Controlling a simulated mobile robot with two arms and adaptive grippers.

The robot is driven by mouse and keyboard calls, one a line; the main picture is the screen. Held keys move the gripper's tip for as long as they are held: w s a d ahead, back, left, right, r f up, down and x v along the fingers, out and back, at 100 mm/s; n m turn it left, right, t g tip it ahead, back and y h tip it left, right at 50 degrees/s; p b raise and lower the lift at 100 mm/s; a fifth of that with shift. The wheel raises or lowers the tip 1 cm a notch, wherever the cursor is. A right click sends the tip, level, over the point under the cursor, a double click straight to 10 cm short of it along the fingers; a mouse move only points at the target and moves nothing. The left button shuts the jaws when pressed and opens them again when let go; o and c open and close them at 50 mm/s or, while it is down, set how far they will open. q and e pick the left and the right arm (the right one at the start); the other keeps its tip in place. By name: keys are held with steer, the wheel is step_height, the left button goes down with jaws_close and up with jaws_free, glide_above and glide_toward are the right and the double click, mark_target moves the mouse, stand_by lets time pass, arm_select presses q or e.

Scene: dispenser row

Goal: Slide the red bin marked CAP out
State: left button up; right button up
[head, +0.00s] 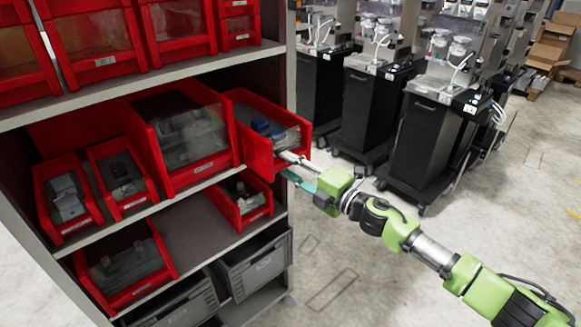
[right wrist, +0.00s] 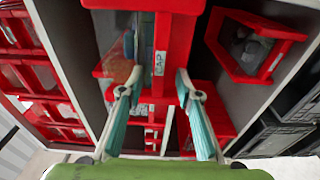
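The red bin (head: 258,155) at the right end of the middle shelf holds dark blue items behind a clear front pane. Its front corner sticks out past the shelf post. In the right wrist view, a white label reading CAP (right wrist: 160,63) is on a narrow red face. My right gripper (head: 291,168) is at the bin's front; in the right wrist view its two fingers (right wrist: 158,84) stand apart on either side of that face, with gaps visible. Contact is not clear. My left gripper is out of view.
Other red bins fill the shelves, including a large one (head: 163,135) beside it and a small one (head: 240,217) below. Grey crates (head: 255,265) stand at the bottom. Black carts (head: 370,110) stand behind; the floor (head: 370,270) at the right is clear.

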steer(key=v, duration=1.2)
stand_by(0.3)
